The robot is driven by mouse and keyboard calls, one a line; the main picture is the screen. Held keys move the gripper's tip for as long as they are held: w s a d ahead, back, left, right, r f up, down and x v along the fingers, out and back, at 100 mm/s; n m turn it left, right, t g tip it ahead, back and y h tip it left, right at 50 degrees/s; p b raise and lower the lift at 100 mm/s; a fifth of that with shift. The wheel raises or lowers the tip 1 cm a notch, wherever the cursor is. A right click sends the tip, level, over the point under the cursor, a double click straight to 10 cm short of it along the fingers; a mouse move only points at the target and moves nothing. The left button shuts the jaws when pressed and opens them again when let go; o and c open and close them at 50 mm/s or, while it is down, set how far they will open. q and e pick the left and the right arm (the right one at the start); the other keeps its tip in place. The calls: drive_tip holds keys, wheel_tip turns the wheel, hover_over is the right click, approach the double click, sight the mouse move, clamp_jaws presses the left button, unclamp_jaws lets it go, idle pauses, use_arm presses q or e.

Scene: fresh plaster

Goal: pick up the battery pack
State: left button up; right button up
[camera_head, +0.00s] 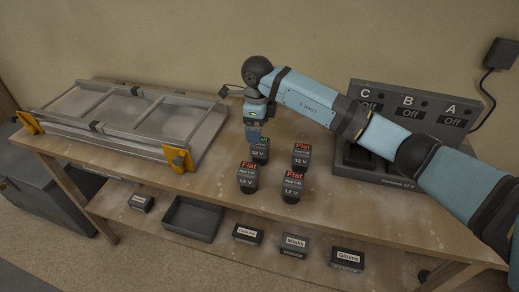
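Dark battery packs marked 12 V stand upright on the wooden bench. One pack (261,154) has a green label, partly hidden by my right gripper (255,139). Three others have red "Flat" labels: one at the right (301,156), one at front left (247,178) and one at front right (292,186). My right arm comes in from the right, and its gripper points down at the top of the green-labelled pack. I cannot tell whether the fingers touch or grip it. My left gripper is not in view.
A grey charging station (385,170) marked C, B, A, each "Off", stands at the right behind my arm. A metal frame rack (120,122) with yellow end brackets lies at the left. The lower shelf holds an empty tray (192,218) and several labelled boxes.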

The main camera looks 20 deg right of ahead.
sight(260, 151)
drive_tip(key=shift+f, duration=0.65)
drive_tip(key=f, duration=0.3)
drive_tip(key=f+p, duration=0.1)
drive_tip(key=f, duration=0.1)
drive_tip(key=shift+d+f, duration=0.15)
drive_tip(key=shift+d, duration=0.15)
drive_tip(key=c, duration=1.2)
